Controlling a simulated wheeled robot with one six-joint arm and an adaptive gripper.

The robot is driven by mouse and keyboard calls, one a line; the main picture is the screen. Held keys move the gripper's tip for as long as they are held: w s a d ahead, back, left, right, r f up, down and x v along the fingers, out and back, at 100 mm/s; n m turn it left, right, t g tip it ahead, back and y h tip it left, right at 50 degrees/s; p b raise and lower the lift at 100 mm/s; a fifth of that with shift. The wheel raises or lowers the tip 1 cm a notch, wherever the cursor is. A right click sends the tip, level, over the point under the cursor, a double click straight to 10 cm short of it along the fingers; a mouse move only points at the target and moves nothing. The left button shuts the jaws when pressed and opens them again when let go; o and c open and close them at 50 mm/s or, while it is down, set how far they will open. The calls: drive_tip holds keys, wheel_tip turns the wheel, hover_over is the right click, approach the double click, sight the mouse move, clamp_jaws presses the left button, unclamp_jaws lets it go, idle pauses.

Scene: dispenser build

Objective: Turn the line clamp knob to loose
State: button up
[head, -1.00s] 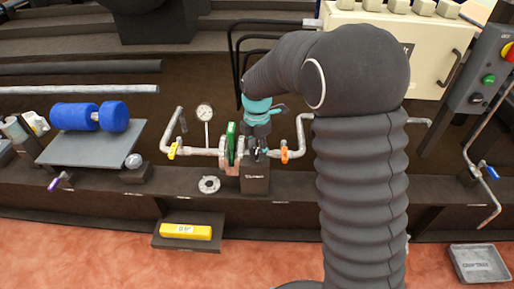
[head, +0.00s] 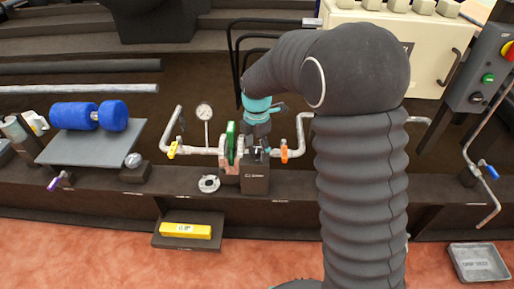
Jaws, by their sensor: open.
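A dark clamp block (head: 256,184) with a small white label stands in front of the pipe line, just right of the green disc between flanges (head: 231,142). My gripper (head: 258,148) points down over the top of this block, at the end of my dark sleeved arm with teal wrist parts. Its fingers are open and very close to the block's top. The line clamp knob cannot be made out clearly; the fingers and wrist cover that spot. I cannot tell whether the fingers touch it or how it is turned.
A pressure gauge (head: 204,112), a yellow valve handle (head: 172,150) and an orange valve handle (head: 284,153) sit close by on the pipe. A loose metal ring (head: 209,184) lies left of the block. A yellow box (head: 186,231) lies on the lower step.

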sight(258, 153)
wheel_tip(258, 153, up, 12)
idle(0.5)
drive_tip(key=shift+f, duration=0.1)
drive_tip(key=f+m, duration=0.1)
drive_tip(key=m, duration=0.1)
drive_tip(key=s+f+m, duration=0.1)
drive_tip(key=m, duration=0.4)
drive_tip(key=shift+s+d+f+m, duration=0.2)
drive_tip(key=shift+f+m, duration=0.2)
drive_tip(key=s+d+r+m+t, duration=0.2)
drive_tip(key=s+d+m, duration=0.6)
drive_tip(key=s, duration=0.5)
drive_tip(key=s+d+r+m+t, duration=0.3)
drive_tip(key=s+d+m, duration=0.5)
drive_tip(key=s, duration=0.5)
drive_tip(key=shift+r+m+t, duration=0.3)
drive_tip(key=shift+r+m, duration=0.5)
drive_tip(key=shift+r, duration=0.1)
